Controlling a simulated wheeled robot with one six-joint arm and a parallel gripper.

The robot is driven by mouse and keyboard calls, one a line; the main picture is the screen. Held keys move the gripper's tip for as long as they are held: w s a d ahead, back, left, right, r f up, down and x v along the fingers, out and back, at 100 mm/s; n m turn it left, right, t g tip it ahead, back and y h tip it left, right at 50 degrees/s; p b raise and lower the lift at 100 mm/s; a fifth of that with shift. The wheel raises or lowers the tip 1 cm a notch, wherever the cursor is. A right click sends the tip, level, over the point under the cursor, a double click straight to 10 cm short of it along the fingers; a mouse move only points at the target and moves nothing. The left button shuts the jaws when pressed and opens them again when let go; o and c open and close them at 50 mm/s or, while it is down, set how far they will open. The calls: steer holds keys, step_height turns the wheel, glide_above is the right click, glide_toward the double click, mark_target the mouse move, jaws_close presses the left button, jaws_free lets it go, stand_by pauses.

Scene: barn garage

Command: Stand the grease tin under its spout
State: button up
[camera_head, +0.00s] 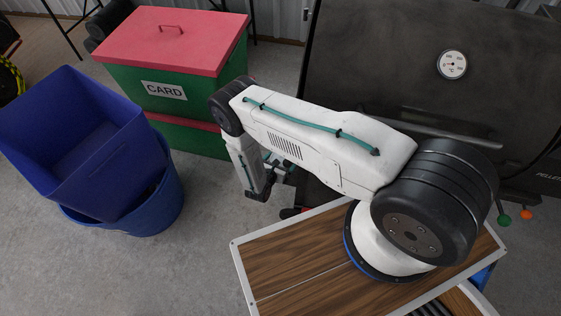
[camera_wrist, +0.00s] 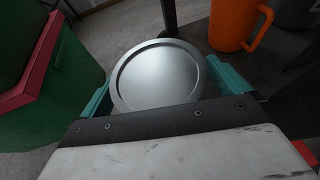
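A round silver metal tin (camera_wrist: 158,76), which I take as the grease tin, fills the middle of the wrist view, its flat round face towards the camera. The teal fingers of my gripper (camera_wrist: 165,88) lie along its left and right sides and appear closed on it. In the head view my gripper (camera_head: 281,166) hangs beyond my table top, in front of the dark grill (camera_head: 390,75). The tin cannot be made out there. I cannot make out the spout in either view.
A green bin with a red lid (camera_head: 175,45) labelled CARD stands left of the grill and shows in the wrist view (camera_wrist: 50,75). Blue tubs (camera_head: 75,135) stand at the left. An orange jug (camera_wrist: 232,25) and a dark leg (camera_wrist: 169,15) are beyond the tin. Grey floor lies between.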

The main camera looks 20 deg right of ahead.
steer(key=shift+s+a+r, duration=0.1)
steer(key=shift+a+r, duration=0.1)
steer(key=v, duration=1.1)
steer(key=shift+s+a, duration=0.2)
steer(key=shift+s, duration=0.05)
